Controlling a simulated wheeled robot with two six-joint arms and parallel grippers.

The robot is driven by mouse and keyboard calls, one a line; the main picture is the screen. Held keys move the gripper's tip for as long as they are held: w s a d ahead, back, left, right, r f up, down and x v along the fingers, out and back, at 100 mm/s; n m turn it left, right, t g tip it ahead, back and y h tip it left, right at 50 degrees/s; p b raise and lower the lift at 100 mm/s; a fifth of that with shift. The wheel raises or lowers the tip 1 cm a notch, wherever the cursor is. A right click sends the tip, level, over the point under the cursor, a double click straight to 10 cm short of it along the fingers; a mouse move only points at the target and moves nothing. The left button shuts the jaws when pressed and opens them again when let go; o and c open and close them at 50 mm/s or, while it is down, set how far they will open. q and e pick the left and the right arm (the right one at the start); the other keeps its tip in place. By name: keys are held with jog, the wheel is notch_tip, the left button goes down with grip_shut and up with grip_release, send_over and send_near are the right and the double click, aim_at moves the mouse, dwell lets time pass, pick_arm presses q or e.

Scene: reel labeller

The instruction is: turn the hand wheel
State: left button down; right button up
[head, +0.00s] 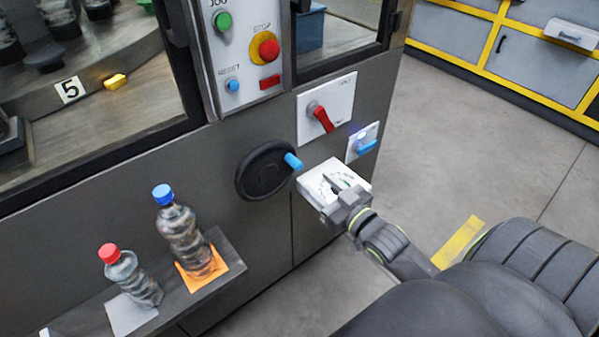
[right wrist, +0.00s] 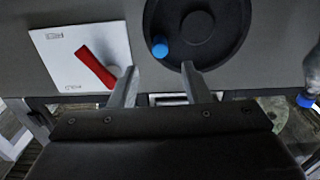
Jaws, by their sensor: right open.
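The hand wheel (head: 262,172) is a black disc on the dark machine front, with a blue handle knob (head: 292,160) at its upper right edge in the head view. In the right wrist view the wheel (right wrist: 200,32) shows at the top, with its blue knob (right wrist: 160,47) at its left. My right gripper (head: 334,184) is to the right of the wheel and a little below the knob. In the right wrist view its two fingers (right wrist: 162,80) are apart with nothing between them. The knob lies beyond the fingertips. My left gripper is not in view.
A red rotary switch (head: 321,117) on a white plate is just above my right gripper, and a blue-handled fitting (head: 362,143) is to its right. A control panel with buttons (head: 236,50) is above. A shelf (head: 222,283) with two bottles (head: 180,232) juts out at lower left.

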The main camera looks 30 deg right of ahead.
aim_at(300, 167)
jog(key=w, duration=0.5)
jog(key=w+b, duration=0.1)
jog(key=w, duration=0.2)
jog(key=shift+w+a, duration=0.25)
jog(key=shift+a, duration=0.05)
grip_shut()
